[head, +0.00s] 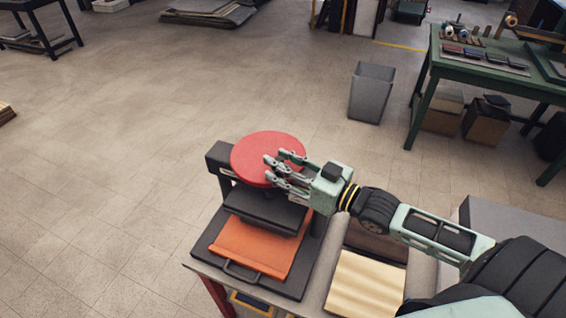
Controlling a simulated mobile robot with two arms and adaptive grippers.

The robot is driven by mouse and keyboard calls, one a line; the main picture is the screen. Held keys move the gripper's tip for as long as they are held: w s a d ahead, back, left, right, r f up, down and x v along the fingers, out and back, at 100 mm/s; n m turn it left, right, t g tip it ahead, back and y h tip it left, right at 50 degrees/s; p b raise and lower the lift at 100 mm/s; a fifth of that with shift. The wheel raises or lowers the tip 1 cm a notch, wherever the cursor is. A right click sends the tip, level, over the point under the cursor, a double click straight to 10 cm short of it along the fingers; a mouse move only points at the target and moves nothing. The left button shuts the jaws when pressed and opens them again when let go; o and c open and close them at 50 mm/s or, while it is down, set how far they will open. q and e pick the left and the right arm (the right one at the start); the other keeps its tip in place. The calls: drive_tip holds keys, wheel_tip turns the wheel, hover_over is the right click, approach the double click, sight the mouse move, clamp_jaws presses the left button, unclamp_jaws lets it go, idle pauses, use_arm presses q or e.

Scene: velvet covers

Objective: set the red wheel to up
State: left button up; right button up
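The red wheel (262,152) is a flat disc on top of a black press (224,160). Below it is a dark plate (262,212), with a gap above an orange sheet (250,245) on the press base. My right gripper (270,170) reaches in from the right, its fingers over the right edge of the wheel. The fingers look spread apart; whether they touch the rim I cannot tell. The wheel's underside and spindle are hidden. My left gripper is not in view.
The press stands on a table with a cream ribbed cloth (365,285) and a dark brown cloth (376,240) to its right. A grey bin (371,92) and a green workbench (480,65) stand behind.

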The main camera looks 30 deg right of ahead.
drive_tip(key=shift+d+f, duration=0.1)
drive_tip(key=shift+f, duration=0.05)
drive_tip(key=shift+s+d+p, duration=0.25)
drive_tip(key=shift+s+d, duration=0.05)
drive_tip(key=shift+d, duration=0.4)
drive_tip(key=shift+s+d+p, duration=0.2)
drive_tip(key=shift+s+d, duration=0.1)
drive_tip(key=shift+d, duration=0.35)
drive_tip(key=shift+s+d+p, duration=0.25)
drive_tip(key=shift+s+d, duration=0.05)
drive_tip(key=shift+d, duration=0.4)
drive_tip(key=shift+s+d+p, duration=0.2)
drive_tip(key=shift+d+p, duration=0.1)
drive_tip(key=shift+d, duration=0.35)
drive_tip(key=d, duration=0.1)
drive_tip(key=s+d, duration=0.1)
drive_tip(key=shift+s+d+p, duration=0.15)
drive_tip(key=shift+d+p, duration=0.2)
drive_tip(key=shift+d, duration=0.15)
drive_tip(key=shift+a, duration=0.2)
drive_tip(key=shift+d+r+p, duration=0.1)
drive_tip(key=shift+r+p, duration=0.1)
drive_tip(key=shift+p, duration=0.2)
drive_tip(key=shift+f, duration=0.1)
